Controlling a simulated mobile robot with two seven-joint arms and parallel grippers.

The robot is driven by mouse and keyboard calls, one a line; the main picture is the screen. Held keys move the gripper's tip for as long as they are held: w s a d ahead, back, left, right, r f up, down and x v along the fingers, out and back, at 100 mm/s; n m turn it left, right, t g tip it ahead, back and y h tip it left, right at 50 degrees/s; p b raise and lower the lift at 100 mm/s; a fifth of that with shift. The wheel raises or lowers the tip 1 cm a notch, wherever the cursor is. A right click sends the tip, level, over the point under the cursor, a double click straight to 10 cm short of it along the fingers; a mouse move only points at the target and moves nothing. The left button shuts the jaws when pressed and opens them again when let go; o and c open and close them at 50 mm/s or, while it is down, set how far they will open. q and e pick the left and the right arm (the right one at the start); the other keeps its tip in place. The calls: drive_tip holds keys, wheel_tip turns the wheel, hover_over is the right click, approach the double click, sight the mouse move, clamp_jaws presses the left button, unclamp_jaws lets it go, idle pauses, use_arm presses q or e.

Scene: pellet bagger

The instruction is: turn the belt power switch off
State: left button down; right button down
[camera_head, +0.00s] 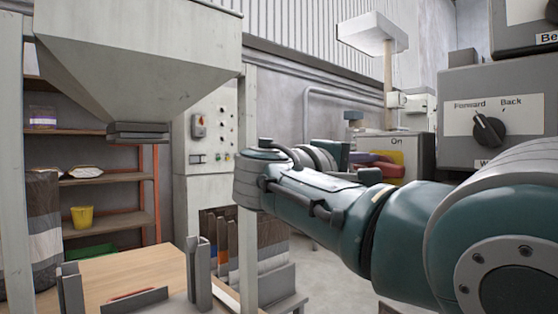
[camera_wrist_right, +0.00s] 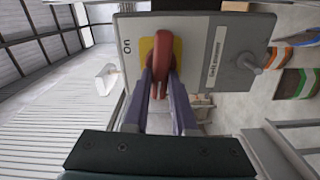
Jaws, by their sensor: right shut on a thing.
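The switch box (camera_head: 408,148) is a light grey box marked "On", right of centre in the head view. Its front fills the top middle of the wrist view (camera_wrist_right: 200,30), with "On" at the left. A red switch handle (camera_wrist_right: 163,50) sits on a yellow plate (camera_wrist_right: 146,48) there. My right gripper (camera_wrist_right: 160,82) has its purple fingers shut on the red handle. In the head view my right gripper (camera_head: 372,159) reaches the box front, and the handle is only partly seen between the fingers. My left gripper is not in view.
A grey box with a "Forward/Back" knob (camera_head: 488,130) stands near at the right. A hopper (camera_head: 140,50) hangs over a wooden table (camera_head: 120,268) at the left. Shelves (camera_head: 105,180) stand behind. A grey knob (camera_wrist_right: 250,61) protrudes beside the switch in the wrist view.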

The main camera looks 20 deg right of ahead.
drive_tip(key=shift+f+n, duration=0.2)
drive_tip(key=shift+n, duration=0.4)
drive_tip(key=shift+f, duration=0.1)
drive_tip(key=c, duration=0.8)
unclamp_jaws()
drive_tip(key=shift+o, duration=0.4)
drive_tip(key=shift+r, duration=0.2)
drive_tip(key=shift+d, duration=0.1)
drive_tip(key=v, duration=1)
drive_tip(key=shift+d, duration=0.1)
